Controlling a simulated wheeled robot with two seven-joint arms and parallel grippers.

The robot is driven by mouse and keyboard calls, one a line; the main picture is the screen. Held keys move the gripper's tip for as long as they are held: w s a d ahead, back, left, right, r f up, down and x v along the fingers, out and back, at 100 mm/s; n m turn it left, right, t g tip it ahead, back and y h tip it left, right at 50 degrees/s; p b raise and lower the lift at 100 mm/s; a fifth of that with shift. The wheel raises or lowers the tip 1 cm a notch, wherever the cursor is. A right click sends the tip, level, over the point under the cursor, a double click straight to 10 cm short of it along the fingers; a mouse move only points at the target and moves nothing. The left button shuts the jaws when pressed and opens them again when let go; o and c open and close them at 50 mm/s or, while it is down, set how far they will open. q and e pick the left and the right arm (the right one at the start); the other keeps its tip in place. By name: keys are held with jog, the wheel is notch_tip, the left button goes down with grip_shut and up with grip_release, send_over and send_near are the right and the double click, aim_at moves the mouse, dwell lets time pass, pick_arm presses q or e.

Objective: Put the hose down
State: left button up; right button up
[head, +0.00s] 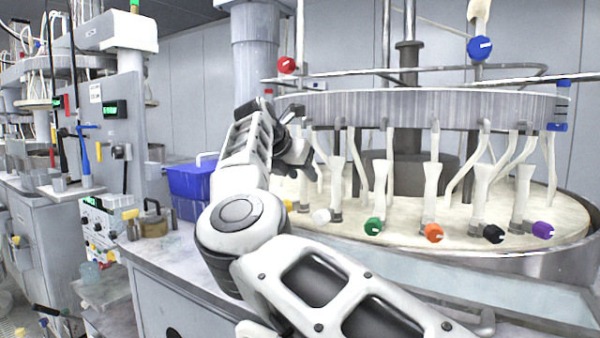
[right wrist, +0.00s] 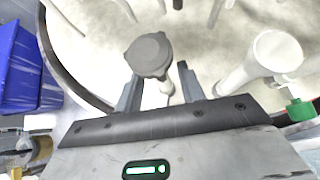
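White hoses stand over the cream round platen (head: 400,225), several with coloured end caps: white (head: 321,215), green (head: 374,226), orange (head: 433,233), black (head: 493,234) and purple (head: 542,230). My right gripper (head: 300,160) is at the platen's left side, below the grey ring. In the right wrist view its fingers (right wrist: 160,88) are apart. A grey round knob (right wrist: 150,55) with a short white stem shows at and between the fingertips; a gap shows beside the right finger. A white hose (right wrist: 268,58) with a green cap (right wrist: 301,110) stands to the right. My left gripper is out of view.
The grey ring (head: 400,108) hangs over the platen, with red (head: 287,65) and blue (head: 480,47) knobs above. A blue bin (head: 188,185) stands left of the platen. A brass pot (head: 155,220) sits on the grey counter (head: 165,252).

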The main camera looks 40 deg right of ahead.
jog(key=shift+r, duration=0.3)
jog(key=shift+r+p, duration=0.55)
jog(key=shift+r, duration=0.1)
jog(key=b+v, duration=0.1)
jog(key=v, duration=1)
jog(key=shift+s+a, duration=0.2)
jog(key=shift+a, duration=0.15)
